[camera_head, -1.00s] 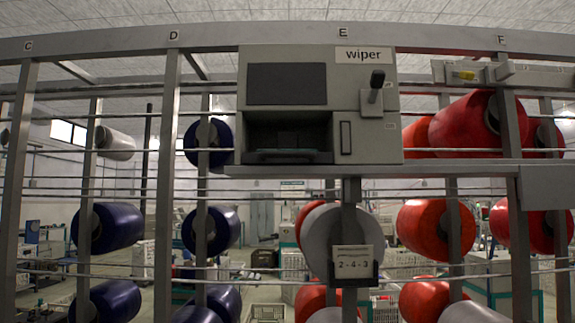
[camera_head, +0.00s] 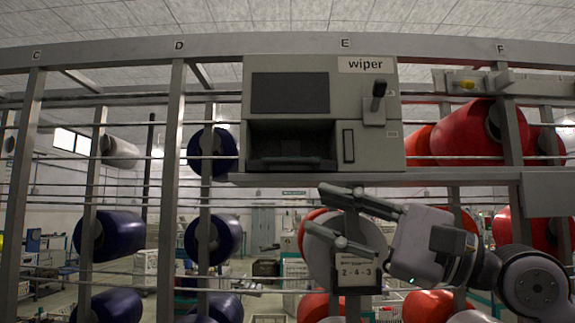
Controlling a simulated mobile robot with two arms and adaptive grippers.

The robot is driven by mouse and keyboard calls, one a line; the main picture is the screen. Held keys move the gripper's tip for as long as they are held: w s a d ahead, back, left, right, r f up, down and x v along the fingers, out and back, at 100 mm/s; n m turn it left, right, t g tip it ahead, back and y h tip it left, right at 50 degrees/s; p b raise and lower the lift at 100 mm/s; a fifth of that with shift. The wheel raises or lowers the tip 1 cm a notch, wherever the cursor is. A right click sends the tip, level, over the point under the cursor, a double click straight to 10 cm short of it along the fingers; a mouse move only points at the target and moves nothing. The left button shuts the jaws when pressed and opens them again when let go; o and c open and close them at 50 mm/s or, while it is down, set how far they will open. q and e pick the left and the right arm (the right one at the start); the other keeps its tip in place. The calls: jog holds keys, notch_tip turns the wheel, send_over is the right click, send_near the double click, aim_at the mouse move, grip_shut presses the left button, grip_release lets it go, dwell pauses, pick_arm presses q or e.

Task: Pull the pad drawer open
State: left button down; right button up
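The grey wiper unit (camera_head: 362,80) hangs on the rack under the letter E. It has a dark screen (camera_head: 290,93), a lever (camera_head: 378,96), an open dark recess (camera_head: 291,140) with a bar-like edge along its bottom, and a small front panel with an upright dark slot or grip (camera_head: 348,146). Which part is the pad drawer is not marked; nothing sticks out far from the front. My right gripper (camera_head: 318,210) is below the unit, fingers apart and pointing left, empty, in front of a grey bobbin (camera_head: 322,245). My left gripper is not in view.
A grey ledge (camera_head: 450,176) runs under the unit, above my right gripper. A 2-4-3 card (camera_head: 356,272) hangs below it. Red bobbins (camera_head: 468,135) sit at the right and dark blue ones (camera_head: 118,237) at the left, between rack posts and thin rails.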

aim_at(291, 163)
jog(key=d+r+n+t+h, duration=0.2)
jog(key=d+r+t+h, duration=0.4)
jog(key=r, duration=0.1)
jog(key=p+x, duration=0.2)
jog(key=x, duration=0.3)
jog(key=p+x, duration=0.2)
jog(key=x, duration=0.4)
jog(key=p+x, duration=0.2)
jog(key=x, duration=0.3)
jog(key=shift+w+a+f, duration=0.15)
jog(key=shift+a+f, duration=0.1)
jog(key=shift+a, duration=0.15)
jog(key=shift+c, duration=0.5)
grip_shut()
jog(key=shift+f, duration=0.1)
